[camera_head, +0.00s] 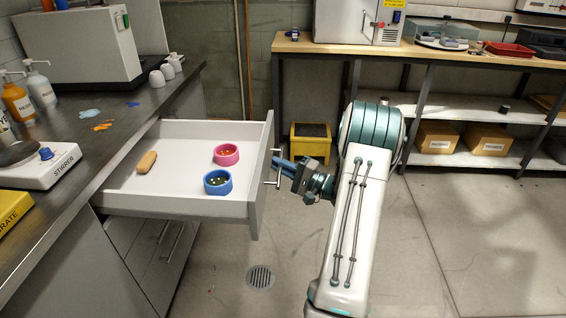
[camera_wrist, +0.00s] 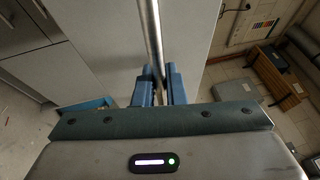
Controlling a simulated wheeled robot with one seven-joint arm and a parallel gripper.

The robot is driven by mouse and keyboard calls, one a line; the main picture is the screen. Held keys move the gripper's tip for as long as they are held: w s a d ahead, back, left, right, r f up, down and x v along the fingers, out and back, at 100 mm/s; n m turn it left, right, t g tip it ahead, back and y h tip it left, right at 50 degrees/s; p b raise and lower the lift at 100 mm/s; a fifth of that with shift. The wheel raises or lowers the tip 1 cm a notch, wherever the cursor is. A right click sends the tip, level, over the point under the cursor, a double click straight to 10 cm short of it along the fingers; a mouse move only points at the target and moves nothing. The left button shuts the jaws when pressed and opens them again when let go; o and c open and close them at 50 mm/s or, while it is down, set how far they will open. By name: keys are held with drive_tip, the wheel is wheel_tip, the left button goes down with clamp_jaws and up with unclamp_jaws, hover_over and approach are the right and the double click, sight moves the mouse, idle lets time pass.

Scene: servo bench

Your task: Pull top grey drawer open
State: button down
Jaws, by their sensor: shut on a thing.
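The top grey drawer (camera_head: 190,196) stands pulled out from the bench in the head view, its white inside showing. A brown oblong thing (camera_head: 147,161), a pink bowl (camera_head: 227,154) and a blue bowl (camera_head: 217,182) are in it. The bar handle (camera_head: 278,169) is on the drawer's front. My gripper (camera_head: 283,165) is shut on this handle, at the drawer's right side in the picture. In the wrist view the handle (camera_wrist: 152,35) runs as a metal bar down between the two blue fingers (camera_wrist: 158,85). The fingers partly hide the bar.
Shut lower drawers (camera_head: 165,240) are under the open one. The dark bench top (camera_head: 110,130) carries a stirrer (camera_head: 40,163) and bottles. A yellow step stool (camera_head: 310,143) and a wooden workbench (camera_head: 440,52) stand behind. The floor around the drain (camera_head: 261,277) is clear.

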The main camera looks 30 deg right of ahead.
idle(0.3)
drive_tip(key=c, duration=1.5)
unclamp_jaws()
drive_tip(key=shift+d, duration=0.1)
drive_tip(key=shift+s, duration=0.1)
drive_tip(key=v, duration=1.3)
drive_tip(key=shift+s+d+p, duration=0.25)
drive_tip(key=shift+s+p, duration=0.05)
drive_tip(key=shift+p, duration=0.1)
drive_tip(key=shift+w+f, duration=0.1)
